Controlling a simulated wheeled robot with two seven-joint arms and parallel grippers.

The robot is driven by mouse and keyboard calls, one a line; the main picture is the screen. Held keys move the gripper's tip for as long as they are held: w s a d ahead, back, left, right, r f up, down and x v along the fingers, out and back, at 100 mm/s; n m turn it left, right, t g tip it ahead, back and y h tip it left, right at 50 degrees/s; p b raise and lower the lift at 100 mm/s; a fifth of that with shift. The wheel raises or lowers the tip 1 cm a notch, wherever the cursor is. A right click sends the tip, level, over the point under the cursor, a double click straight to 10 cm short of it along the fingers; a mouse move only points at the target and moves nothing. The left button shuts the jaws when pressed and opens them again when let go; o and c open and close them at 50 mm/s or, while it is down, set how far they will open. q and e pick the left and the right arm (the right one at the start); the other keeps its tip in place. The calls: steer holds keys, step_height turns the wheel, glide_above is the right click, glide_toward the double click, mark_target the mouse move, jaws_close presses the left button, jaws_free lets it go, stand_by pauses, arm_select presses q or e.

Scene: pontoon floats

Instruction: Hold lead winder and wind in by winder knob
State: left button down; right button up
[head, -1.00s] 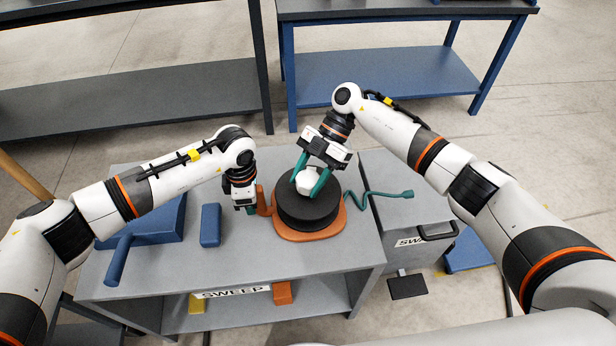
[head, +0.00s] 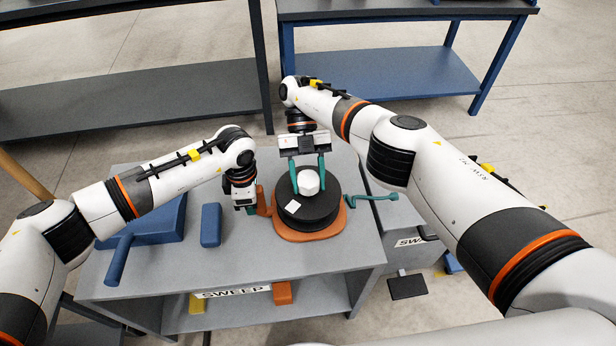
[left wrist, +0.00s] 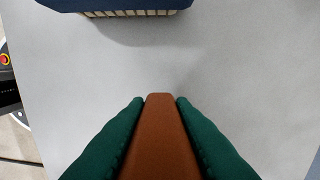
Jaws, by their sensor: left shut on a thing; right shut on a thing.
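The lead winder has an orange base (head: 290,236) and a black drum (head: 312,215), and stands on the grey bench. A white faceted winder knob (head: 309,183) rises from the drum. My right gripper (head: 309,187) is shut on the knob from behind, with a teal finger at each side. My left gripper (head: 247,209) is shut on the winder's orange-brown handle, left of the drum. In the left wrist view the handle (left wrist: 160,140) lies between the green fingers. A teal lead (head: 370,198) runs out to the right. A small white mark (head: 293,205) shows on the drum's top.
A grey box (head: 402,248) stands beyond the bench's right side. A "SWEEP" label (head: 233,292) is on the bench front. The front middle of the top is clear.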

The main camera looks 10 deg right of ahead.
mark_target(308, 178)
steer(key=shift+s+f+n+h, duration=0.1)
steer(key=shift+f+n+h, duration=0.05)
steer(key=shift+n+h, duration=0.4)
steer(key=shift+n, duration=0.25)
steer(key=o, duration=1)
steer(key=shift+r, duration=0.2)
steer(key=shift+w+r, duration=0.25)
steer(key=shift+r, duration=0.3)
step_height(308, 178, up, 9)
steer(key=shift+s+f, duration=0.1)
steer(key=shift+f, duration=0.05)
